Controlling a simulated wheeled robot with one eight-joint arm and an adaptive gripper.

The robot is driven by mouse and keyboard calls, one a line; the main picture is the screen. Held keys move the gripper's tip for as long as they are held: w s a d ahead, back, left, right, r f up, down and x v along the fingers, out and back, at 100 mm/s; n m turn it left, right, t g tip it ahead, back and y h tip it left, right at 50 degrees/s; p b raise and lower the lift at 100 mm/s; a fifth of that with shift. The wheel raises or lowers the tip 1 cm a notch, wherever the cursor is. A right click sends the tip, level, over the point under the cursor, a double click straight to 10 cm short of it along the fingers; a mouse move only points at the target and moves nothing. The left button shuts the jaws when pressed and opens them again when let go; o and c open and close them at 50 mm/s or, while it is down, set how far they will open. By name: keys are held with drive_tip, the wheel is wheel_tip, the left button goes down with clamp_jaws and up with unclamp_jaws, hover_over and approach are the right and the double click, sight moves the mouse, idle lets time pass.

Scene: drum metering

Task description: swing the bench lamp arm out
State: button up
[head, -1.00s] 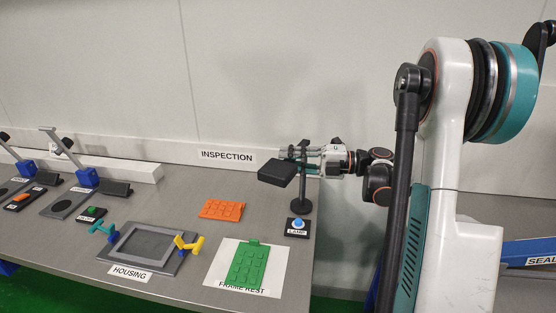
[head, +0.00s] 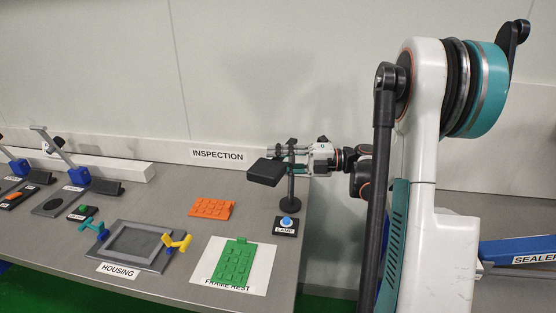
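The bench lamp stands at the right end of the bench in the head view. Its black lamp head (head: 267,171) points left from the dark upright post (head: 291,184), which rises from a round black base. My gripper (head: 284,152) reaches in from the right at the top of the post, at the height of the lamp arm. Its fingers point left and overlap the lamp arm in the picture. I cannot tell whether they are closed on it or just beside it. The lamp switch (head: 286,222), a blue button on a black box, sits in front of the base.
A green frame (head: 237,262) lies on the white frame rest sheet (head: 265,262). An orange frame (head: 212,208) lies behind it. The grey housing (head: 140,243) has teal and yellow clamps. The back wall stands close behind the lamp. The bench's right edge is near the lamp base.

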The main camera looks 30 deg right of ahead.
drive_tip(key=shift+d, duration=0.1)
drive_tip(key=v, duration=1.2)
